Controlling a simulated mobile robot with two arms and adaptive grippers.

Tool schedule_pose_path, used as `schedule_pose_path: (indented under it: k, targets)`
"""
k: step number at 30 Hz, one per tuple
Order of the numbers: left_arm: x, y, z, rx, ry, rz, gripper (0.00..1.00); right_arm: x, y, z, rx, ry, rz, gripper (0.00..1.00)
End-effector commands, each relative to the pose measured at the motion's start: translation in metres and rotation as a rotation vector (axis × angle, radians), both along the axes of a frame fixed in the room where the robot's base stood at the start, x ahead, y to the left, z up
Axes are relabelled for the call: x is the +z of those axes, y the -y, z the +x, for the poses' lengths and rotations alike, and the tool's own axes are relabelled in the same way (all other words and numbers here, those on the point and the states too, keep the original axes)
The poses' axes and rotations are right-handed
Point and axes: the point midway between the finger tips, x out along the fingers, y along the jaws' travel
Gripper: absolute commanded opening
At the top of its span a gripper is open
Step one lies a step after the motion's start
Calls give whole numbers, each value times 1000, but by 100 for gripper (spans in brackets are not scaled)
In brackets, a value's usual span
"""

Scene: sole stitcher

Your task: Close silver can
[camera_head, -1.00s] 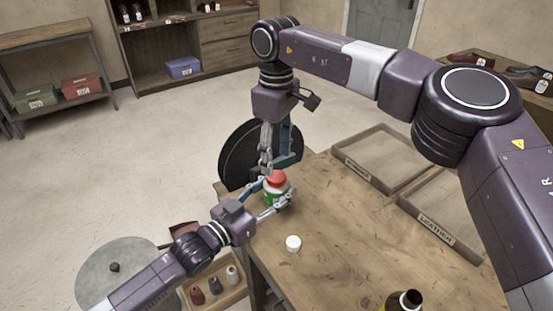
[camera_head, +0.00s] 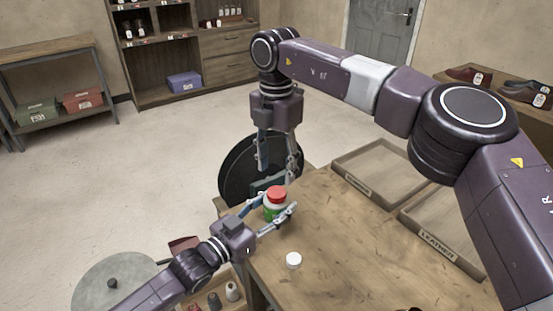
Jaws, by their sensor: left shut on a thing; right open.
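A can with a red lid (camera_head: 277,193) and a green and pale label (camera_head: 270,210) stands upright at the left edge of the workbench. The red lid sits on its top. My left gripper (camera_head: 279,208) is shut around the can's body from the front left and hides part of it. My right gripper (camera_head: 278,173) hangs pointing down just above the lid, with its fingers apart and nothing between them. A small white cap (camera_head: 293,261) lies on the bench in front of the can.
The wooden workbench (camera_head: 345,250) is mostly clear in the middle. Two shallow trays, one labelled LEATHER (camera_head: 438,243), lie on its right side. A dark round wheel (camera_head: 236,170) stands behind the can. A dark object barely shows at the bottom edge.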

Motion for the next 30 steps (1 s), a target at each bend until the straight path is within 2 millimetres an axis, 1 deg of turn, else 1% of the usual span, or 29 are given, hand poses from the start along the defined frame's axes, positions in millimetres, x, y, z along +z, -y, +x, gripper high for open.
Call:
schedule_pose_path:
  k: [3,21,27,30]
  targets:
    - [0,0,0,1,0,0,0,2,0,0,232,-1,0,48]
    - [0,0,0,1,0,0,0,13,0,-1,1418,-2,-1,48]
    - [0,0,0,1,0,0,0,16,0,-1,1773,-2,-2,48]
    - [0,0,0,1,0,0,0,17,0,-1,1902,-2,-2,48]
